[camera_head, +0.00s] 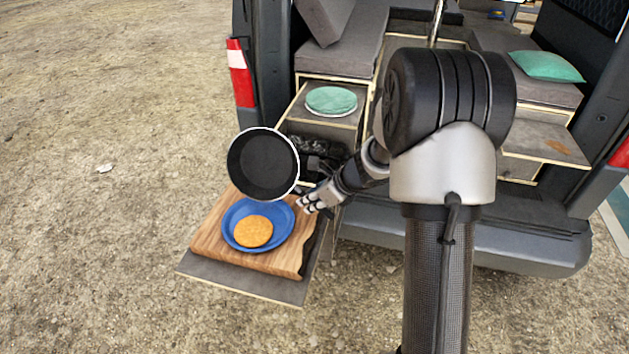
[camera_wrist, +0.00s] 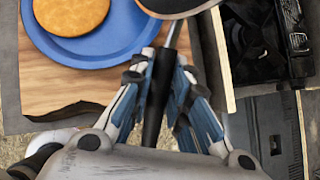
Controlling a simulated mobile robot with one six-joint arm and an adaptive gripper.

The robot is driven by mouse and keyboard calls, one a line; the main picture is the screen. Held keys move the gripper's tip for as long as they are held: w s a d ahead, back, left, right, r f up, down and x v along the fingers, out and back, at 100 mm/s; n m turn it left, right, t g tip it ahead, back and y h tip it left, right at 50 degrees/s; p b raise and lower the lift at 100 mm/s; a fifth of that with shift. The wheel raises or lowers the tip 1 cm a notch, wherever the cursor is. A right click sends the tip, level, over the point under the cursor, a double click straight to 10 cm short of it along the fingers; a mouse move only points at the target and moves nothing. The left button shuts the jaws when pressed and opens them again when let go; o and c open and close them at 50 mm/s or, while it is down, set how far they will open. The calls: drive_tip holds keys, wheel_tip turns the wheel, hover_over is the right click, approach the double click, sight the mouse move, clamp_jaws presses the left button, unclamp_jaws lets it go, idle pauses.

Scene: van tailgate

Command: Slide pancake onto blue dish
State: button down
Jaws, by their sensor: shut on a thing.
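A round golden pancake (camera_head: 253,231) lies flat on the blue dish (camera_head: 238,208), toward the dish's near side. The dish sits on a wooden cutting board (camera_head: 212,240). In the wrist view the pancake (camera_wrist: 70,12) lies on the blue dish (camera_wrist: 112,45) at upper left. A black frying pan (camera_head: 262,165) is tilted above the far edge of the board, its inside empty. My gripper (camera_head: 308,202) is shut on the pan's black handle (camera_wrist: 158,95), to the right of the dish. The pan's edge shows at the top of the wrist view.
The board rests on a grey pull-out shelf (camera_head: 240,286) at the van's rear. A black stove (camera_wrist: 262,45) is to the right of the board. A green round item (camera_head: 331,101) lies on a drawer behind. A bumper (camera_head: 500,250) runs along the right.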

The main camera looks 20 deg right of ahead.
drive_tip(key=shift+w+d+f+b, duration=0.15)
drive_tip(key=shift+w+f+b, duration=0.1)
drive_tip(key=shift+b, duration=0.5)
drive_tip(key=shift+t+b, duration=0.3)
drive_tip(key=shift+b, duration=0.2)
drive_tip(key=b, duration=0.3)
drive_tip(key=t+b, duration=0.1)
drive_tip(key=b, duration=0.1)
drive_tip(key=shift+w+d+n+h+b, duration=0.2)
drive_tip(key=shift+w+n+h+b, duration=0.1)
drive_tip(key=shift+w+b, duration=0.1)
drive_tip(key=shift+r, duration=0.1)
drive_tip(key=shift+w+d+r+t+h+b, duration=0.3)
drive_tip(key=shift+w+t+b, duration=0.25)
drive_tip(key=shift+b, duration=1.1)
drive_tip(key=shift+w+d+r+n+b, duration=0.2)
drive_tip(key=shift+n+b, duration=0.1)
drive_tip(key=shift+b, duration=0.1)
